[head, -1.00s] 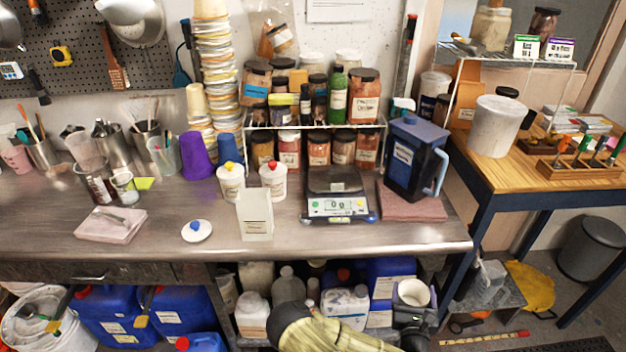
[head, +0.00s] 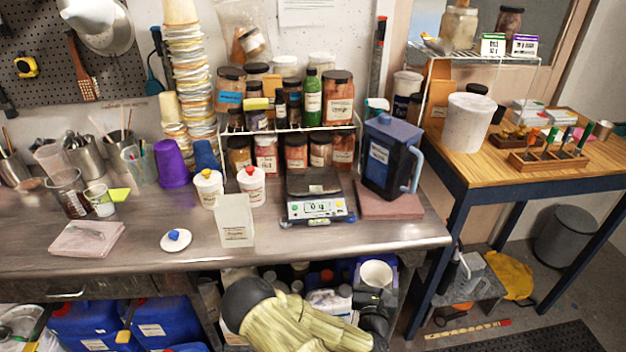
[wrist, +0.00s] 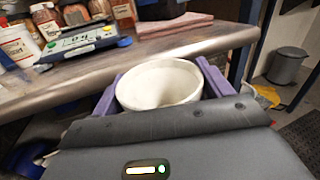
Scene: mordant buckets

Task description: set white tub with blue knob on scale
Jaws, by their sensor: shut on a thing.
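An open white tub (head: 377,274) is held by my gripper (wrist: 160,88), whose purple fingers stand on both sides of it in the wrist view (wrist: 158,72). The tub is upright, looks empty and has no lid on. In the head view it is in front of the bench, below its edge. A white lid with a blue knob (head: 176,241) lies apart on the bench at left. The scale (head: 318,208) stands on the bench, its plate bare and its display lit; it also shows in the wrist view (wrist: 85,42).
Tubs with a yellow knob (head: 208,190) and a red knob (head: 251,187) stand left of the scale. A pale box (head: 235,221) stands at the scale's front left. A dark blue pitcher (head: 390,155) on a reddish slab (head: 392,206) is at right. Jars fill the rack behind.

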